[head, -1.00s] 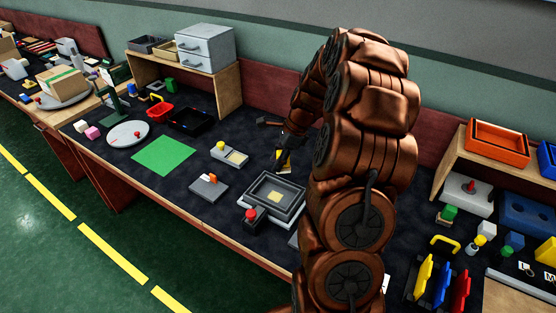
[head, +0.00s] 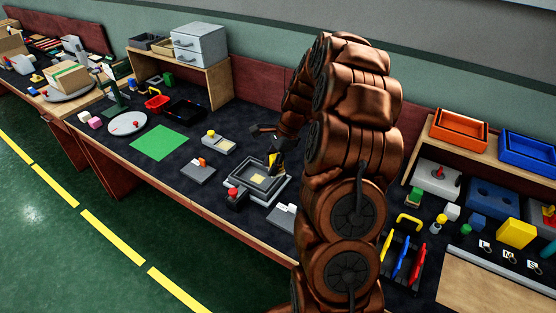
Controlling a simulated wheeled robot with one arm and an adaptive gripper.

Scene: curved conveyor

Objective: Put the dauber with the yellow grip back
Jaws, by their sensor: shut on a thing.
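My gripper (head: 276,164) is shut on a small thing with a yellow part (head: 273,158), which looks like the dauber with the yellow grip. Its lower end is dark or hidden by the fingers. It is over the back part of a grey square tray (head: 241,186) with a pale yellow square (head: 258,178) in it. I cannot tell whether the held thing touches the tray. My arm covers the middle of the table.
A red-knobbed device (head: 233,199) stands at the tray's front left corner. A rack with blue and red pieces (head: 414,262) stands right of my arm. The green mat (head: 160,142) is bare.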

